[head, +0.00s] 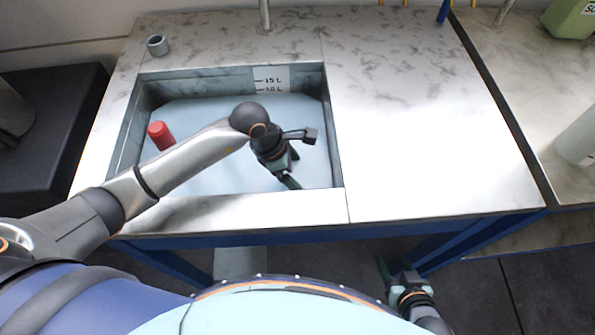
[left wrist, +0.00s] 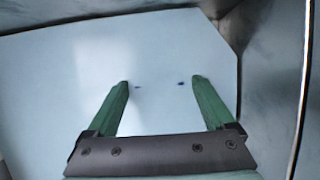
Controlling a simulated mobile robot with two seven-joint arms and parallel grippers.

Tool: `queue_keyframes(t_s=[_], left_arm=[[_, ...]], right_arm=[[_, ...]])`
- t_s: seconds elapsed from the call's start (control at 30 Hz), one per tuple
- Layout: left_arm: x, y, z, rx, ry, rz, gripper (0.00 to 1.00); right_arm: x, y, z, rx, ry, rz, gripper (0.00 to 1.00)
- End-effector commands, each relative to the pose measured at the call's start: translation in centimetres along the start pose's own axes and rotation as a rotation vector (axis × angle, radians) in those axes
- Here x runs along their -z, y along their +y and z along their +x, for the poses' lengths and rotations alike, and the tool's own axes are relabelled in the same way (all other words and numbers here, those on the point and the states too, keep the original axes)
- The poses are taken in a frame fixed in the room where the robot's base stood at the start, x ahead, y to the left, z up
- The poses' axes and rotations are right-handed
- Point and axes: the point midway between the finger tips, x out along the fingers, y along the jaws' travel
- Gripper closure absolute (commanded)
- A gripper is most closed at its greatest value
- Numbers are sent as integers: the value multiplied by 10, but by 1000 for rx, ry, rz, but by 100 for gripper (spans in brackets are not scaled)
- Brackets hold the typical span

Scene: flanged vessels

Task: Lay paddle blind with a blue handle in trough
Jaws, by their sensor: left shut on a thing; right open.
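My left gripper (head: 291,182) reaches down into the trough (head: 336,160). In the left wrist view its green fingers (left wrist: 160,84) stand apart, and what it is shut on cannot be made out. The trough has a pale blue, flat inside with cut corners; I cannot tell whether this is its floor or liquid. A short blue handle (head: 443,12) shows at the back edge of the bench; whether it belongs to the paddle blind is not clear. My right gripper (head: 385,268) is open and empty, low in front of the bench.
A red cylinder (head: 160,135) sticks up at the trough's left side. A grey ring (head: 157,45) lies behind it on the bench. The steel top (head: 430,130) right of the trough is clear. A white container (head: 580,140) and a green can (head: 570,18) stand far right.

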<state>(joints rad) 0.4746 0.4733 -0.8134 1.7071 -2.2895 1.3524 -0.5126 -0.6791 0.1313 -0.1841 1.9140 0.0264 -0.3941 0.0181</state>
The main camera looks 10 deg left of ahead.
Motion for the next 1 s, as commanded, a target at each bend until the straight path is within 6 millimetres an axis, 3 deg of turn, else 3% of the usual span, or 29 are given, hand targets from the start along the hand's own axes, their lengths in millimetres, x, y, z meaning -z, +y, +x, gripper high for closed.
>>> queue_keyframes(t_s=[0.17,0.2,0.27,0.67,1.0], left_arm=[[-2,1,-2,-4,-4,2,100],[-2,1,-2,-4,-4,2,8],[-2,1,-2,-3,-4,2,2],[1,0,-1,1,2,-1,0],[0,2,-76,-7,0,2,0]], right_arm=[[0,0,0,0,0,0,42],[0,0,0,0,0,0,42],[0,0,0,0,0,0,42],[-1,-2,0,6,-11,0,42],[9,-5,-3,12,2,-1,42]])
